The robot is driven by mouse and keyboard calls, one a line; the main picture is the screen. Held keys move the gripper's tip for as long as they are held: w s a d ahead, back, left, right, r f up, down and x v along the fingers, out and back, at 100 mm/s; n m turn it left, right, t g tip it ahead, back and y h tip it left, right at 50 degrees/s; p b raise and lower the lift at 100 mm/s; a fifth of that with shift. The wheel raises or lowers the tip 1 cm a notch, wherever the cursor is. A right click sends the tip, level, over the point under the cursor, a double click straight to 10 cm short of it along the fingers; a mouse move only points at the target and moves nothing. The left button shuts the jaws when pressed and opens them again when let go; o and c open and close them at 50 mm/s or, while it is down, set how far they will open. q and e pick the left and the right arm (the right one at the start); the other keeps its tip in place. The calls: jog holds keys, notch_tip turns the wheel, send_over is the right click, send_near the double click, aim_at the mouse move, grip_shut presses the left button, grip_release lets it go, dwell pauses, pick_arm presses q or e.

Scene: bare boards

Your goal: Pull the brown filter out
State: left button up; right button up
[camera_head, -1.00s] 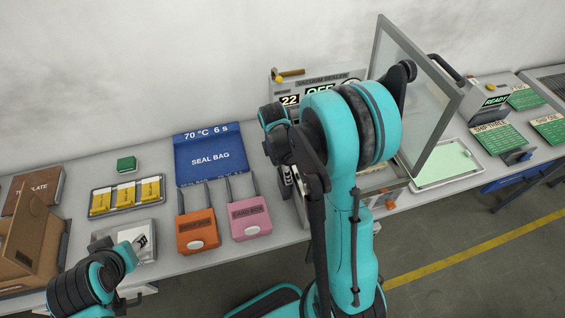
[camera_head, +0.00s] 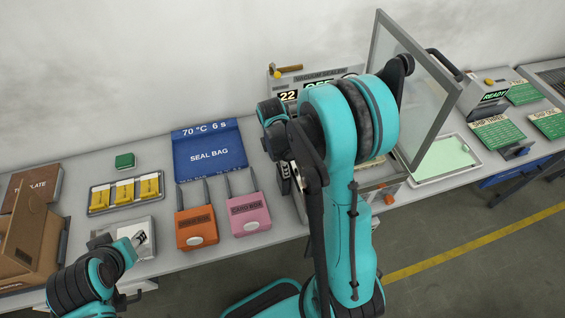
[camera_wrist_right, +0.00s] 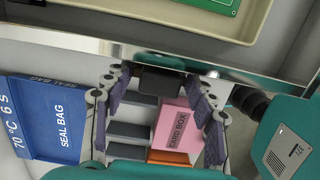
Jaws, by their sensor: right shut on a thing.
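In the right wrist view, my right gripper (camera_wrist_right: 158,85) is shut on a dark block (camera_wrist_right: 160,80) at the front of a metal edge. The block looks brown-black and may be the brown filter; its full shape is hidden. In the head view, my right arm covers the front of the vacuum sealer (camera_head: 287,84) and hides my right gripper and what it holds. The sealer's glass lid (camera_head: 415,85) is raised. My left gripper (camera_head: 143,240) is at the lower left over the bench, and its finger opening is not clear.
An orange box (camera_head: 196,228) and a pink box (camera_head: 249,214) stand left of the sealer. Behind them is the blue seal bag panel (camera_head: 208,165). A tray of yellow packs (camera_head: 125,207) and an open carton (camera_head: 30,235) are farther left. A pale green tray (camera_head: 448,158) lies to the right.

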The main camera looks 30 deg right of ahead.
jog(key=shift+r+p, duration=0.3)
jog(key=shift+r, duration=0.3)
jog(key=shift+r+p, duration=3.15)
jog(key=shift+r, duration=1.55)
